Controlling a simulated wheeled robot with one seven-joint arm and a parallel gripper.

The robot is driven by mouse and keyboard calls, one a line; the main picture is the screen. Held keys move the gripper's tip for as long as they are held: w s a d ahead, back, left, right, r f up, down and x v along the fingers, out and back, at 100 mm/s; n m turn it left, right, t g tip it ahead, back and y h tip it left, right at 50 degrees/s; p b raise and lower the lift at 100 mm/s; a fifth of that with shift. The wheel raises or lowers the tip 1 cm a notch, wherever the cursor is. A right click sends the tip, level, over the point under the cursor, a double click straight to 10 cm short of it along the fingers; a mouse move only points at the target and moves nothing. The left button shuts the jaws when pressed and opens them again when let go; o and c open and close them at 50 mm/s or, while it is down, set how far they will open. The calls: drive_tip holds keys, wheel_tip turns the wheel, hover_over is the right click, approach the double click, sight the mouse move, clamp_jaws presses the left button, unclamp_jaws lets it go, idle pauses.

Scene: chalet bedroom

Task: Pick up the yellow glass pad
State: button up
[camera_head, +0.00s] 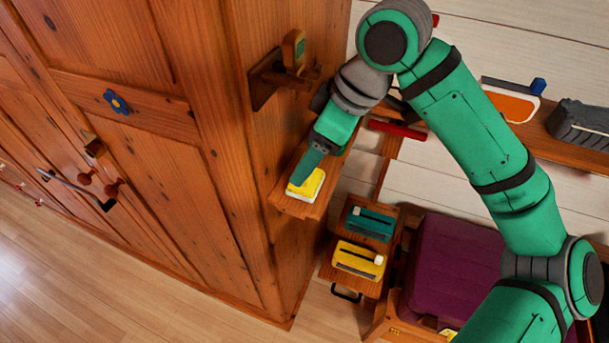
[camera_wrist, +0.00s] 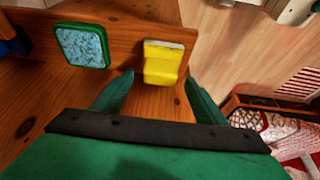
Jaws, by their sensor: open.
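The yellow glass pad (camera_head: 307,184) is a small yellow block with a pale layer. It lies on a narrow wooden shelf (camera_head: 290,206) on the side of the wardrobe. In the wrist view the yellow pad (camera_wrist: 162,63) is just ahead of my gripper (camera_wrist: 158,88), between the lines of its two green fingers. My gripper (camera_head: 304,172) is open and empty, and in the head view its fingers hang over the pad and hide part of it. I cannot tell whether a finger touches the pad.
A green-rimmed pad with a speckled blue face (camera_wrist: 82,46) is left of the yellow pad. The large wooden wardrobe (camera_head: 180,150) stands close beside my gripper. Below are a teal box (camera_head: 370,224), a yellow box (camera_head: 358,260) and a purple cushion (camera_head: 450,270).

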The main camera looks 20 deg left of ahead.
drive_tip(key=shift+x, duration=1.45)
drive_tip(key=shift+c, duration=0.3)
drive_tip(key=c, duration=1.2)
drive_tip(key=shift+r, duration=0.1)
